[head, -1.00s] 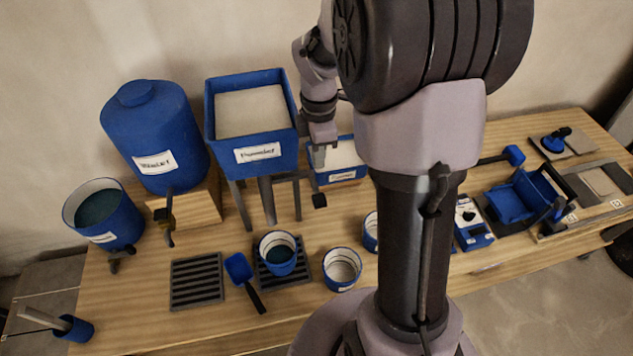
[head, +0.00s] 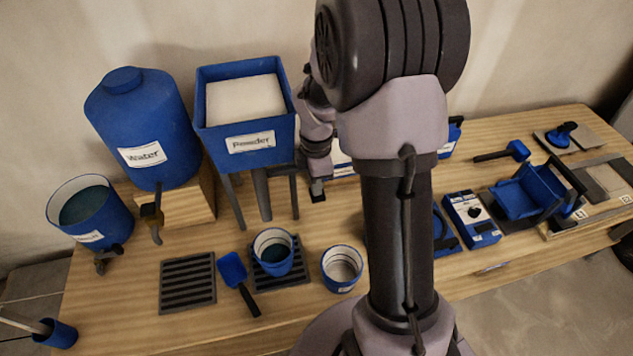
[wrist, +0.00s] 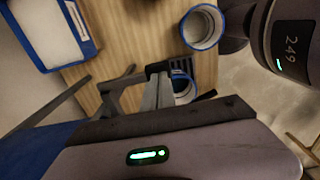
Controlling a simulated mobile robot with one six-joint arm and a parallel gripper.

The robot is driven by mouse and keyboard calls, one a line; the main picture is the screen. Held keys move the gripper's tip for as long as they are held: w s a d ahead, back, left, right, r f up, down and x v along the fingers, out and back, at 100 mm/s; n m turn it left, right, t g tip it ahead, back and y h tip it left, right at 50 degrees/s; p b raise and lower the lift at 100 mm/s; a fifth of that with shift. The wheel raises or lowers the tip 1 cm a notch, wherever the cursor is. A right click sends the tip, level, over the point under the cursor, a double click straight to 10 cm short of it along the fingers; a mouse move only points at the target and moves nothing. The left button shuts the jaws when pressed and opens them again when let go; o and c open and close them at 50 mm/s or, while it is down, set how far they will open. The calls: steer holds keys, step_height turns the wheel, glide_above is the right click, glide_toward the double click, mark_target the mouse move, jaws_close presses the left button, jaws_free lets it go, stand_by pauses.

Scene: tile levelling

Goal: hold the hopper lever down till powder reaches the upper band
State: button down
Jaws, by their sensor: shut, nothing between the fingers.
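The blue hopper (head: 245,143), labelled Powder and filled with pale powder (head: 245,98), stands on grey legs with a spout below. I cannot make out its lever. A blue cup (head: 274,252) with pale bands inside and dark content sits on a slotted grate below the spout; I cannot tell its level against the upper band. The cup shows partly behind my fingers in the wrist view (wrist: 184,88). My gripper (head: 317,193) is shut and empty, just right of the hopper's legs. Its fingers point towards the cup area in the wrist view (wrist: 158,75).
A second cup (head: 342,267) stands right of the grate. A blue scoop (head: 233,270) and an empty grate (head: 188,283) lie to the left. The Water tank (head: 142,120) and a bucket (head: 90,215) stand farther left. My arm hides part of the bench.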

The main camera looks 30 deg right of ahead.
steer(key=shift+s+a+f, duration=0.1)
steer(key=shift+s+f, duration=0.1)
steer(key=shift+f, duration=0.55)
steer(key=shift+s+f, duration=0.2)
steer(key=shift+f, duration=0.55)
stand_by(6.5)
